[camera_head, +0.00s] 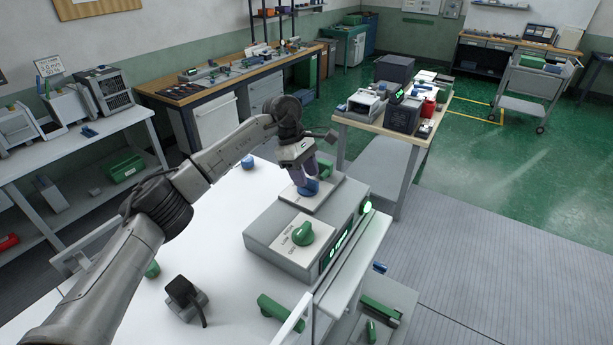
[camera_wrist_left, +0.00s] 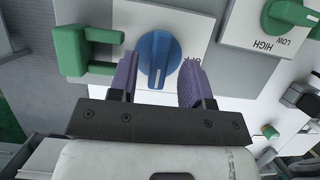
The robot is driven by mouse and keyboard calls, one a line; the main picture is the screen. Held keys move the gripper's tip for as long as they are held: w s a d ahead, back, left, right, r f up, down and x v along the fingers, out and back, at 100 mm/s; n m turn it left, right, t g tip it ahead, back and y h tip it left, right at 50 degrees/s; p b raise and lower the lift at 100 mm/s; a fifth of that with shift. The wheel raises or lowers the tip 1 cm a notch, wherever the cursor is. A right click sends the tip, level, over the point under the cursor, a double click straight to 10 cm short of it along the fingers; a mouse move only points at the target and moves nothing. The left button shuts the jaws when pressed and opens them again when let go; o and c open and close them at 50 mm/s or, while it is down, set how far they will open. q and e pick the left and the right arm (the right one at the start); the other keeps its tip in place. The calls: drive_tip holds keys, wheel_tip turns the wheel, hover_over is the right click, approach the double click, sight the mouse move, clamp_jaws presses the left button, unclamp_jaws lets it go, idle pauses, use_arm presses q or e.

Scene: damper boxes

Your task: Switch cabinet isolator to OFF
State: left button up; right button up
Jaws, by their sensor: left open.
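A grey box (camera_head: 272,235) stands on the white cart top. Its top carries a blue rotary knob (camera_head: 309,187) on a light plate at the far end and a green rotary knob (camera_head: 303,233) on a plate marked LOW and HIGH. My left gripper (camera_head: 305,177) is over the blue knob, pointing down. In the left wrist view the blue knob (camera_wrist_left: 159,58) sits between the two purple fingers of my left gripper (camera_wrist_left: 160,78), with gaps on both sides. Lettering beside it is partly hidden by a finger. My right gripper is not in view.
A green handle (camera_wrist_left: 82,50) is close to the left finger in the wrist view. A black plug-like item (camera_head: 184,294) and a green handle (camera_head: 278,309) are on the white cart top (camera_head: 225,290). A cluttered table (camera_head: 395,115) stands behind the box.

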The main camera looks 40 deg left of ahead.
use_arm(q)
drive_tip(key=shift+d+f, duration=0.2)
drive_tip(key=shift+f, duration=0.35)
clamp_jaws()
